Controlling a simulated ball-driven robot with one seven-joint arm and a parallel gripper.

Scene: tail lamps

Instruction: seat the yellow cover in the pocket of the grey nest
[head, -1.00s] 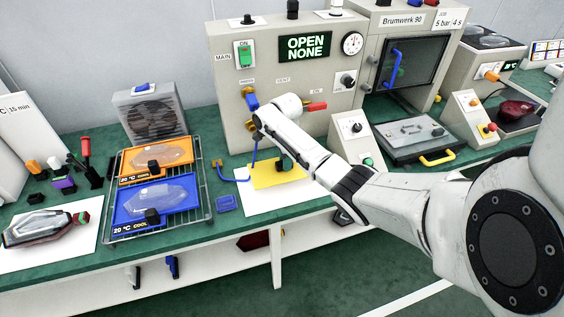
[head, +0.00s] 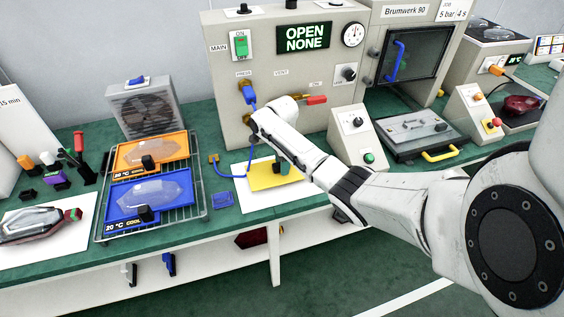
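A flat yellow piece (head: 262,180), which looks like the yellow cover, lies on a white sheet (head: 254,203) at the front of the green bench. My arm's end, with my gripper (head: 262,122), is over the bench just behind and above the yellow piece. The fingers do not show clearly, so I cannot tell if they hold anything. A grey flat fixture with a yellow handle (head: 418,133) lies to the right; I cannot tell if it is the grey nest.
Orange (head: 140,149) and blue (head: 130,196) plates with clear covers lie on a wire rack at left. A beige control box (head: 225,85) reading OPEN NONE stands behind my arm.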

